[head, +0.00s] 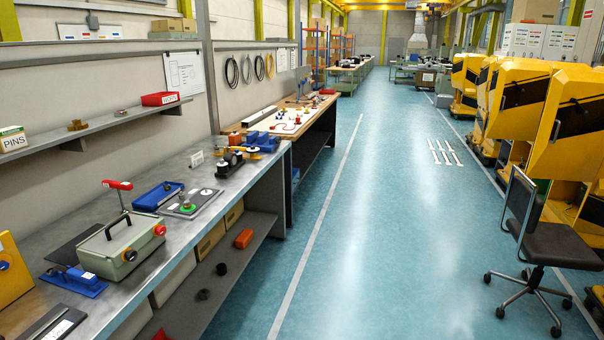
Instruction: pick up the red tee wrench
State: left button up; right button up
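A red T-shaped handle (117,185) on a thin dark stem stands upright at the grey-green box (122,245) on the near metal workbench at left. It looks like the red tee wrench. The foot of its stem is hidden behind the box's black carrying handle, so I cannot tell whether it sits in the box or behind it. Neither of my grippers is in view.
The metal workbench (205,226) also holds a blue tray (158,196), a grey plate with a green part (188,206) and a blue fixture (74,281). A shelf (95,125) runs above. Open blue floor (370,220) lies to the right, with an office chair (535,240) beyond.

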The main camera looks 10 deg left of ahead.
aim_at(123, 186)
jog(key=i+u, duration=0.2)
jog(key=i, duration=0.3)
jog(key=i+l+u, duration=0.15)
jog(key=i, duration=0.4)
jog(key=i+u, duration=0.2)
jog(key=i, duration=0.3)
jog(key=i+j+u, duration=0.1)
jog(key=i+u, duration=0.6)
jog(key=u, duration=0.15)
jog(key=i+l+u, duration=0.15)
jog(key=i+u, duration=0.15)
jog(key=u, duration=0.15)
jog(key=i+l+u, duration=0.25)
jog(key=u, duration=0.15)
jog(key=i+l+u, duration=0.15)
jog(key=i, duration=0.3)
jog(key=j, duration=0.05)
